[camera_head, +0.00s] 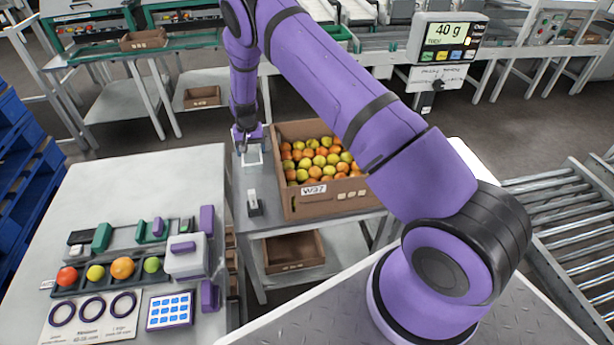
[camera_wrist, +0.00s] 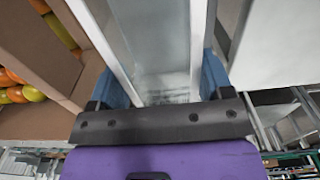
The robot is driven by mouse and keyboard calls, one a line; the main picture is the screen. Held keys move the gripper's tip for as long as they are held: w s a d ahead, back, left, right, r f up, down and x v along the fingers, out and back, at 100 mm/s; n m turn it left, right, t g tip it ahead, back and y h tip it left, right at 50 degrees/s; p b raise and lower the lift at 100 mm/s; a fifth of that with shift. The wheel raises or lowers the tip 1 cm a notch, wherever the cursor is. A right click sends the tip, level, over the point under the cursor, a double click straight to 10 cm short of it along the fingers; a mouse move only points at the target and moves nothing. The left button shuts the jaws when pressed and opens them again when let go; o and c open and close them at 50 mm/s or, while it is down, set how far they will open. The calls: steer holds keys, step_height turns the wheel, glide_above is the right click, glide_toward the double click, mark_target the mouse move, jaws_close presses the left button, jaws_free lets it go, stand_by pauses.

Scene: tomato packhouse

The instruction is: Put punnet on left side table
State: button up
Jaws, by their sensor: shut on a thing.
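My gripper (camera_head: 248,133) points down at the far end of the middle stand and is shut on the punnet (camera_head: 253,155). The punnet is a pale, clear-looking tray with white edges. In the wrist view the punnet (camera_wrist: 165,50) lies between the blue fingers of my gripper (camera_wrist: 162,88). It is beside the cardboard crate; I cannot tell whether it touches the stand's top. The left side table (camera_head: 150,185) is a grey metal table to the left of the stand, with its far half bare.
The crate of tomatoes (camera_head: 352,199) marked W37 stands right of the punnet. A small white and dark device (camera_head: 254,203) sits nearer on the stand (camera_head: 269,225). The left table's near half holds several tomatoes, sizing rings (camera_head: 93,308), a blue keypad (camera_head: 169,311) and a white device (camera_head: 186,262).

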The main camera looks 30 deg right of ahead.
step_height(320, 180, down, 10)
steer(key=shift+f, duration=0.2)
stand_by(0.3)
steer(key=shift+f, duration=0.1)
steer(key=o, duration=0.9)
step_height(320, 180, up, 12)
steer(key=shift+r, duration=0.15)
